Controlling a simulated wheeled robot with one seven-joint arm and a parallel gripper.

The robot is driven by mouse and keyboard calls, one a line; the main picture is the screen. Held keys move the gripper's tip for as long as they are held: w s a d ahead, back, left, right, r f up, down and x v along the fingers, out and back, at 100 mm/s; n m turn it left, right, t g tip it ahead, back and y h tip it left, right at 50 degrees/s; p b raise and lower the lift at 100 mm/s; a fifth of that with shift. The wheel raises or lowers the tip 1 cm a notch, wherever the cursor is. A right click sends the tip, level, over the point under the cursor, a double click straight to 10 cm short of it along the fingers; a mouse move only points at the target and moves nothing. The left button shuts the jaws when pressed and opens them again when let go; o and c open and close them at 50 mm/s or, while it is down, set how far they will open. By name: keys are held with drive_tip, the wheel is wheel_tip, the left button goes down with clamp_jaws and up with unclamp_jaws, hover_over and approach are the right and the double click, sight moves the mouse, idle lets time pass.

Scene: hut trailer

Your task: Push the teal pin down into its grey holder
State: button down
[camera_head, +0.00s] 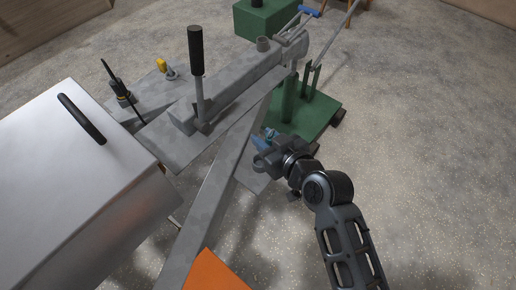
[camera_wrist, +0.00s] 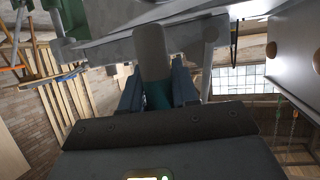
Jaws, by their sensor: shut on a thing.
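My gripper (camera_head: 266,140) is beside the grey trailer drawbar, low over the edge of the green wheeled platform. In the wrist view its two dark blue fingers (camera_wrist: 157,88) are shut on the teal pin (camera_wrist: 157,96), which shows between them. A rounded grey cylinder, seemingly the holder (camera_wrist: 150,45), lies in line with the pin, just beyond the fingertips. I cannot tell whether the pin is inside it or how deep. In the head view the fingers and wrist hide most of the pin and the holder.
The grey drawbar (camera_head: 240,92) carries an upright lever with a black grip (camera_head: 196,50). A green wheeled platform (camera_head: 312,115) stands just beyond my gripper. A large pale box with a black handle (camera_head: 82,118) fills the left. The speckled floor at right (camera_head: 430,150) is clear.

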sight(257, 155)
drive_tip(key=shift+w+a+f, duration=0.1)
drive_tip(key=shift+a+f, duration=0.25)
drive_tip(key=shift+a, duration=0.2)
drive_tip(key=shift+w+a+f, duration=0.1)
drive_tip(key=shift+a+f, duration=0.25)
drive_tip(key=shift+a, duration=0.2)
drive_tip(key=shift+f+b, duration=0.4)
drive_tip(key=shift+f, duration=1.55)
drive_tip(key=shift+f, duration=0.1)
drive_tip(key=c, duration=0.8)
unclamp_jaws()
drive_tip(key=shift+c, duration=0.2)
drive_tip(key=v, duration=1.2)
drive_tip(key=shift+d, duration=0.1)
